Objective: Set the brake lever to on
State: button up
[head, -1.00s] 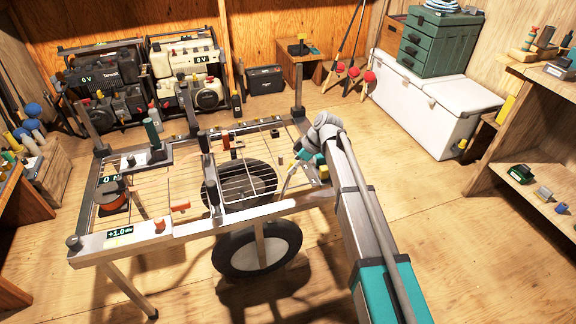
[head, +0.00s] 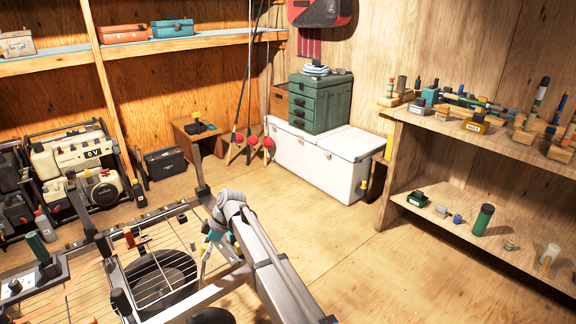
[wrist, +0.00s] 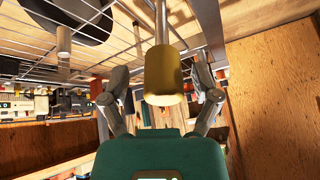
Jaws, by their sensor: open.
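In the wrist view a brass-coloured cylindrical knob (wrist: 166,82) on a metal rod shows between the two fingers of my gripper (wrist: 160,72). The fingers stand apart on either side of the knob, with visible gaps. I cannot tell whether this is the brake lever, and no on or off marking is readable. In the head view my gripper (head: 217,240) is low beside the right end of the wire-topped metal cart (head: 213,292), partly hidden by my arm. A green upright handle (head: 38,248) stands on a metal plate at the cart's left.
The cart's wire grid and a black wheel (wrist: 75,18) are close to my gripper in the wrist view. A white chest (head: 318,165) and shelves (head: 470,150) with small tackle stand to the right. The floor between cart and shelves is clear.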

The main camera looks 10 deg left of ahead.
jog(key=shift+d, duration=0.1)
jog(key=w+d+f+m+t+h, duration=0.15)
jog(key=d+m, duration=0.45)
jog(key=d, duration=1)
jog(key=w+d+f+m+t, duration=0.1)
jog(key=w+d+m+t, duration=0.3)
jog(key=d, duration=1.2)
jog(key=s+d+m+h, duration=0.1)
jog(key=s+d+m, duration=0.25)
jog(key=d, duration=0.55)
jog(key=s+d+m+g+h, duration=0.1)
jog(key=s+d+m, duration=0.3)
jog(key=d, duration=0.5)
jog(key=s+d+m+h, duration=0.25)
jog(key=d+m, duration=0.35)
jog(key=d, duration=0.3)
notch_tip(320, 180, up, 26)
jog(key=y+p, duration=0.1)
jog(key=p, duration=2.5)
jog(key=shift+f, duration=0.15)
